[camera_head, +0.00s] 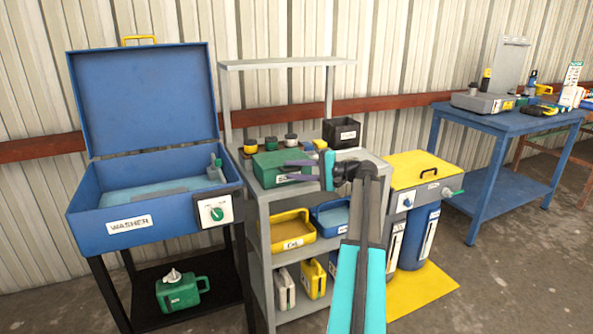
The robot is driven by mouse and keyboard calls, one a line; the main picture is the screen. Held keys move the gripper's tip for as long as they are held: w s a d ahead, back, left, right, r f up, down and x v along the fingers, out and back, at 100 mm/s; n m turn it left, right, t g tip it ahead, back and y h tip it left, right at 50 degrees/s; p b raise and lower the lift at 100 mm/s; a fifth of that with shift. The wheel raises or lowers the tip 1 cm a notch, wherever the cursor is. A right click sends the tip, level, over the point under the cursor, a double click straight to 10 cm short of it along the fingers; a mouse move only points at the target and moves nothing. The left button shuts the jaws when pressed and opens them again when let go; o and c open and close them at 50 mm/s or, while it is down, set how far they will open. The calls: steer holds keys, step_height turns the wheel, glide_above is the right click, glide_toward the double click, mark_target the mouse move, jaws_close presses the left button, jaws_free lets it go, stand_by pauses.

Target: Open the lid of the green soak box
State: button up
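The green soak box (268,172) stands on the top shelf of the grey rack, with a white label on its front. Its top looks closed. My gripper (283,171) reaches in from the right, with its two dark fingers spread apart in front of the box's right part. The fingers look empty and partly hide the label and the right side. I cannot tell whether they touch the box.
Several small jars (270,143) stand behind the box, and a black bin (342,133) stands at the back right. The grey rack (262,225) has yellow and blue trays below. The blue washer (150,225), lid raised, is left; a yellow-topped unit (410,168) is right.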

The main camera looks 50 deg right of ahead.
steer(key=shift+c, duration=0.3)
jaws_close()
